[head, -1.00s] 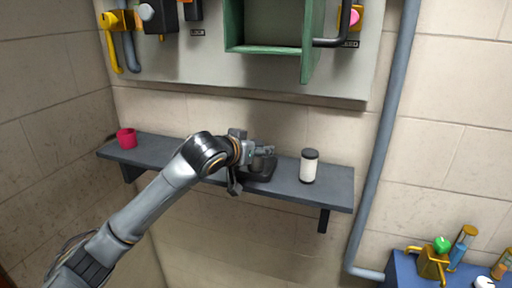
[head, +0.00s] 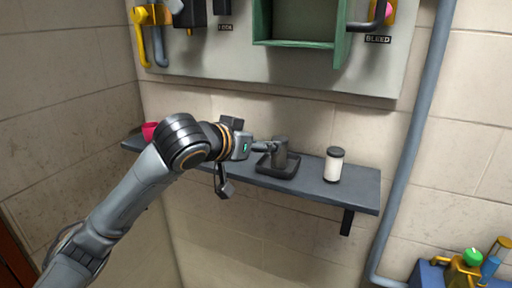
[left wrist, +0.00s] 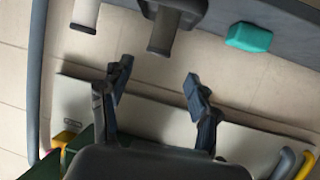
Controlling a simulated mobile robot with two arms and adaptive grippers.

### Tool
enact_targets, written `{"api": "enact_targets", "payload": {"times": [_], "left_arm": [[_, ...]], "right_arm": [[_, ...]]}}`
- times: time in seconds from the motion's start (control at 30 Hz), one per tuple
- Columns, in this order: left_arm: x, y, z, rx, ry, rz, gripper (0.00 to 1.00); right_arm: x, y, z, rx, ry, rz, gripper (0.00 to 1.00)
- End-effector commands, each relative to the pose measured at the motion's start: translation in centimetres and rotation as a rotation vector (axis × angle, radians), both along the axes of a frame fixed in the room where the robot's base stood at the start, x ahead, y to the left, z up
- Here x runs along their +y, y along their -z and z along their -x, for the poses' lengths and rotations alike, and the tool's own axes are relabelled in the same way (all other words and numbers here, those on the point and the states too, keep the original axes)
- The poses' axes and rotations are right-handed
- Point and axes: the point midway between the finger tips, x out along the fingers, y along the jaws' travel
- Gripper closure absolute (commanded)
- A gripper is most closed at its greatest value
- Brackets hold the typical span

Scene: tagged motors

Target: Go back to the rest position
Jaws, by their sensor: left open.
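My left gripper (head: 247,166) is open and empty in the head view, in front of the wall shelf and left of a dark stand with a grey cylinder (head: 280,155). In the left wrist view, the spread fingers of my left gripper (left wrist: 158,76) have nothing between them. The cylinder (left wrist: 163,32) of the stand shows beyond them, apart from the fingertips. My right gripper is not in view.
The grey shelf (head: 345,195) holds a white jar with a black lid (head: 334,165) and a red cup (head: 149,131), partly behind my arm. A teal block (left wrist: 248,37) shows in the left wrist view. Above hangs a panel (head: 220,70) with a green box (head: 300,42). A pipe (head: 415,140) runs down the right.

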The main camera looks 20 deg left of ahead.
Motion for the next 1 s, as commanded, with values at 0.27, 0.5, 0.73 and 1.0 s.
{"api": "enact_targets", "payload": {"times": [0.27, 0.5, 0.73, 1.0], "left_arm": [[0.2, -0.4, 0.9, 0.001, 0.0, 0.0, 0.39], [0.2, -0.3, 0.9, 0.001, 0.0, 0.0, 0.39], [-0.4, 1.9, 1.0, 0.029, 0.011, -0.01, 0.39], [-3.0, 14.6, 3.9, 0.191, 0.059, -0.052, 0.39]], "right_arm": [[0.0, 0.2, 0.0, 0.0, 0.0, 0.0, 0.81], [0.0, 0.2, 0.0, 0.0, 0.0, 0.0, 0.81], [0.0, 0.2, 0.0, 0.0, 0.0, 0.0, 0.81], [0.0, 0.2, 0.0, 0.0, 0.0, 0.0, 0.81]]}}
